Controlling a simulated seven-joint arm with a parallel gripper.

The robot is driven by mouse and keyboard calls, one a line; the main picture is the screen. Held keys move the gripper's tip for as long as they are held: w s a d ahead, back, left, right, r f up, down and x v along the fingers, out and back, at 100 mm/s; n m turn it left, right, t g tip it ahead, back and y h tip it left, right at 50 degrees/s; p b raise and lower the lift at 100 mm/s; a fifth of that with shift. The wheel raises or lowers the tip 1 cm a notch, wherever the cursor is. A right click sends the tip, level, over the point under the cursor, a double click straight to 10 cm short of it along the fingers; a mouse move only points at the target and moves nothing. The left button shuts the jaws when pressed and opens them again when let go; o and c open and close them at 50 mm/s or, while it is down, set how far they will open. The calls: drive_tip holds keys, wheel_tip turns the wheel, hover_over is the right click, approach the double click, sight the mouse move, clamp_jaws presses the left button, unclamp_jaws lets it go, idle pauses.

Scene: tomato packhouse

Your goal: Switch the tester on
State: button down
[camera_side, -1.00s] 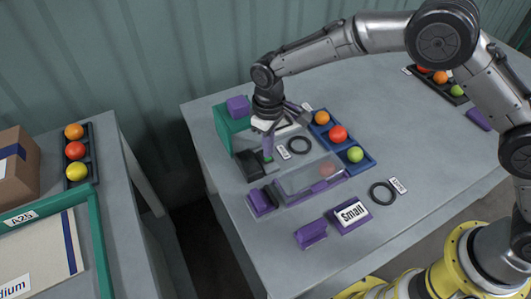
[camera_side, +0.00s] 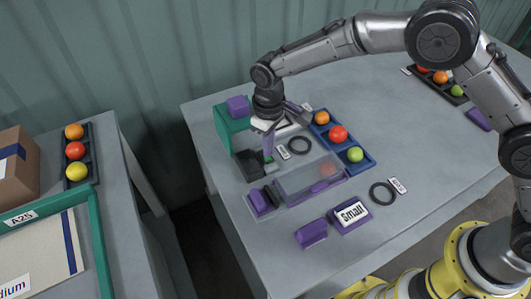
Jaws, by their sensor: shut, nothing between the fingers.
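A small dark box-like unit (camera_side: 247,165), which looks like the tester, stands on the grey table beside a green box. My gripper (camera_side: 268,154) points down at the right side of this unit with its purple fingers shut and empty. A small green spot shows right at the fingertips. I cannot tell whether the fingertips touch the unit or a switch, and the fingers hide part of that area.
A clear-lidded case (camera_side: 308,180) holding a red tomato lies close in front. A blue tray (camera_side: 364,163) of tomatoes is to the right. Purple blocks (camera_side: 312,233), a "Small" sign (camera_side: 351,212) and dark rings (camera_side: 382,193) lie around.

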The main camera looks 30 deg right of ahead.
drive_tip(key=shift+f, duration=1)
idle(0.5)
drive_tip(key=shift+r, duration=3.55)
